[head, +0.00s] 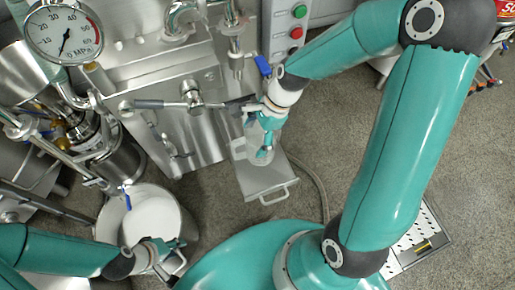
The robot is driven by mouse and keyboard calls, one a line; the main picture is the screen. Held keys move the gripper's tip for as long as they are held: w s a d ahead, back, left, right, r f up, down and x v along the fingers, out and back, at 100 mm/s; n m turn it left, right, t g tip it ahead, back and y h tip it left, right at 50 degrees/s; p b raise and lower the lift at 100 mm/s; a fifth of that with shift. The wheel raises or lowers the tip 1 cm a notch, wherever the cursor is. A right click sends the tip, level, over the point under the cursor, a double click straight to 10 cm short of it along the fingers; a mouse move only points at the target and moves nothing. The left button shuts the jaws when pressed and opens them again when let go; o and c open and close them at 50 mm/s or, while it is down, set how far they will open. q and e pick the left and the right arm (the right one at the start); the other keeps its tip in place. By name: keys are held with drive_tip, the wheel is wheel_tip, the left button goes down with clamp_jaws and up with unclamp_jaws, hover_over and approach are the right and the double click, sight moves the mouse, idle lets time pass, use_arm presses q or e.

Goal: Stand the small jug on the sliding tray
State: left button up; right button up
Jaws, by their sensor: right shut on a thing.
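The small jug (255,138) looks clear and see-through, and my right gripper (264,150) is shut on it. The gripper and its wrist cover part of the jug. The jug appears over the back part of the sliding tray (262,183), a grey metal plate with a handle at its front. I cannot tell whether the jug's base touches the tray. My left gripper (168,254) is at the lower left, beside the rim of a steel pot; its fingers are too small and overlapped to tell whether they are open.
The steel pot (186,222) with white contents stands left of the tray. The steel machine panel (195,125) rises behind the tray, with a lever and pipes. A pressure gauge (64,34) is at the top left. Bare floor lies right of the tray, and a hose curves there.

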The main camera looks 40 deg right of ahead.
drive_tip(key=shift+f+b, duration=0.75)
drive_tip(key=shift+f, duration=2.4)
drive_tip(key=shift+f, duration=0.1)
drive_tip(key=o, duration=1.3)
drive_tip(key=shift+d+r, duration=0.1)
drive_tip(key=shift+r, duration=0.15)
drive_tip(key=p+v, duration=0.3)
drive_tip(key=v, duration=0.8)
drive_tip(key=shift+s+d+r, duration=0.1)
drive_tip(key=shift+r, duration=0.2)
